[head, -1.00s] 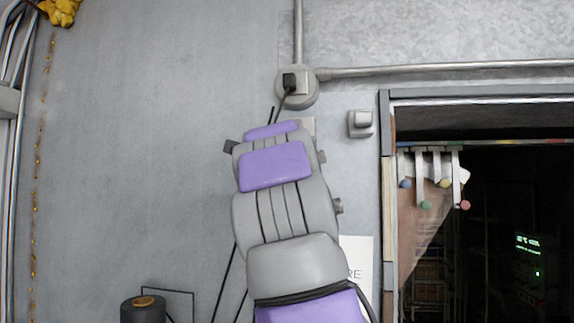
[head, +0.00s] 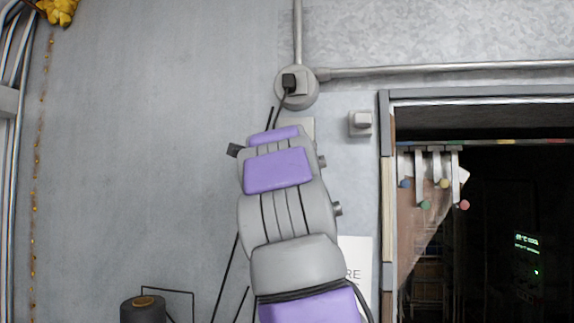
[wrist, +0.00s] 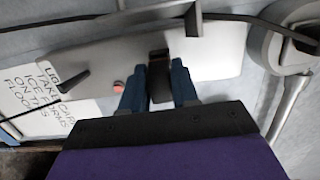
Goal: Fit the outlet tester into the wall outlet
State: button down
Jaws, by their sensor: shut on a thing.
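My gripper (wrist: 160,88) shows in the wrist view with its two blue fingers shut on a small dark block, which I take to be the outlet tester (wrist: 159,79). The block's far end is in front of a pale wall plate (wrist: 222,52); I cannot tell whether they touch. The plate carries a red button (wrist: 118,85) and a dark lever-like part (wrist: 72,80). No outlet slots can be made out. In the head view my purple and grey arm hides the gripper and tester. Only the edge of a pale plate (head: 308,126) shows beside the arm.
A round junction box (head: 297,88) with a black plug (head: 289,82) and cord sits above the arm. Conduit (head: 430,70) runs right from it. A small grey wall box (head: 360,124) and dark doorway (head: 480,230) lie right. A printed sign (wrist: 50,98) is left in the wrist view.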

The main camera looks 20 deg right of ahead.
jog(key=shift+w+d, duration=0.25)
jog(key=shift+w, duration=0.15)
jog(key=c, duration=1.2)
grip_release()
jog(key=shift+o, duration=1.4)
jog(key=shift+w+d, duration=0.1)
jog(key=shift+w, duration=0.1)
jog(key=shift+o, duration=0.7)
jog(key=shift+s+d, duration=0.1)
jog(key=shift+s, duration=0.05)
jog(key=o, duration=0.6)
jog(key=shift+w+a+b+v, duration=0.15)
jog(key=shift+b+v, duration=0.2)
jog(key=shift+v, duration=0.8)
jog(key=shift+a+b+v, duration=0.15)
jog(key=shift+b+v, duration=0.25)
jog(key=shift+v, duration=0.8)
jog(key=shift+w+a+b+v, duration=0.15)
jog(key=shift+b+v, duration=0.2)
jog(key=shift+v, duration=0.8)
jog(key=shift+s, duration=0.15)
